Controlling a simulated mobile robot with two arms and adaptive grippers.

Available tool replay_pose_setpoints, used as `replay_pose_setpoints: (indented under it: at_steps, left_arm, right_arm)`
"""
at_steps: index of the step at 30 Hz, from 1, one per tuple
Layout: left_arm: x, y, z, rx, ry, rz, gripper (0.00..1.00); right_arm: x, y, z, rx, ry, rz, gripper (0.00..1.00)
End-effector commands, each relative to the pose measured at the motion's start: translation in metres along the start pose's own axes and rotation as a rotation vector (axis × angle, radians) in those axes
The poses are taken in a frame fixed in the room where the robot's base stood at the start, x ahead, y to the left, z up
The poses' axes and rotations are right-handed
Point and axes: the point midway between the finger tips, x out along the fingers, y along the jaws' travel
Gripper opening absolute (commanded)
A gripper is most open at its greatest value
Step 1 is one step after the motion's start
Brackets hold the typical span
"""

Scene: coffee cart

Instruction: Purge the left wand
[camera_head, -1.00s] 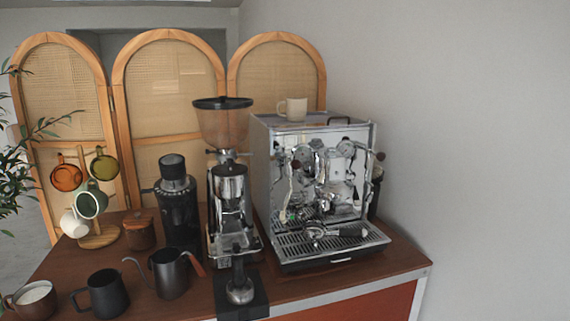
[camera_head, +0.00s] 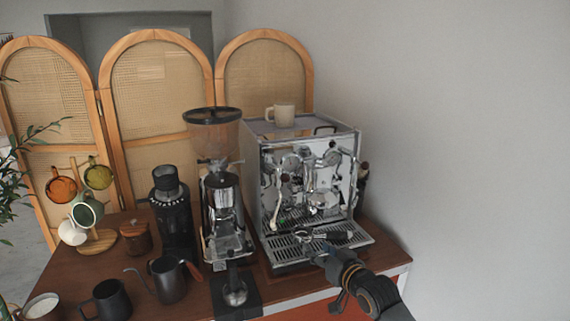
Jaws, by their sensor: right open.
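The espresso machine (camera_head: 306,190) stands at the right of the wooden cart top, its chrome front towards me. The left wand (camera_head: 275,203) hangs down at the left side of its front, above the left part of the drip tray (camera_head: 283,256). A portafilter (camera_head: 338,237) lies on the drip tray. My right gripper (camera_head: 323,252) comes in from the lower right and is open, its fingertips at the front edge of the drip tray, to the right of and below the left wand. It appears apart from the wand. My left gripper is not in view.
A grinder (camera_head: 222,200) stands directly left of the machine, with a tamper (camera_head: 235,291) on a black mat in front. A gooseneck kettle (camera_head: 168,280), a black pitcher (camera_head: 109,299) and a mug tree (camera_head: 97,240) stand further left. A beige cup (camera_head: 281,115) sits on the machine.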

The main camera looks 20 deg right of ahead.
Motion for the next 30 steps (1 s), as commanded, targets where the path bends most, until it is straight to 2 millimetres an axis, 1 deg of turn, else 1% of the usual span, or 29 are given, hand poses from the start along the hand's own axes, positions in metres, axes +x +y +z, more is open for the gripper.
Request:
replay_pose_setpoints:
  at_steps: [1,3,6,7,10,14,17,24,30]
  left_arm:
    - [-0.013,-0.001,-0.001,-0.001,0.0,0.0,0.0]
    - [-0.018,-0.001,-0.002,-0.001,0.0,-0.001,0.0]
    - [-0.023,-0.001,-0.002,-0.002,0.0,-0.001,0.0]
    - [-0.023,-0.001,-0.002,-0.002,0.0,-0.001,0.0]
    - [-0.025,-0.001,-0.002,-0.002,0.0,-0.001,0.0]
    - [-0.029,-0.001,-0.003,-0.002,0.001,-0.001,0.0]
    - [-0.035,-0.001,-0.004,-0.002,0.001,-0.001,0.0]
    - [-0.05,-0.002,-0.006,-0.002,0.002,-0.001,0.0]
    - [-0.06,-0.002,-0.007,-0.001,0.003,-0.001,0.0]
  right_arm:
    - [-0.011,-0.016,-0.051,-0.006,0.057,-0.032,0.48]
    - [-0.025,-0.033,-0.095,-0.008,0.112,-0.069,0.48]
    - [-0.04,-0.051,-0.134,-0.011,0.162,-0.107,0.48]
    - [-0.043,-0.054,-0.141,-0.013,0.172,-0.114,0.48]
    - [-0.048,-0.06,-0.153,-0.014,0.189,-0.128,0.48]
    - [-0.038,-0.062,-0.157,-0.011,0.19,-0.129,0.48]
    - [-0.022,-0.064,-0.161,-0.012,0.191,-0.129,0.48]
    - [0.023,-0.07,-0.17,-0.012,0.19,-0.128,0.48]
    - [0.056,-0.074,-0.175,-0.013,0.189,-0.128,0.48]
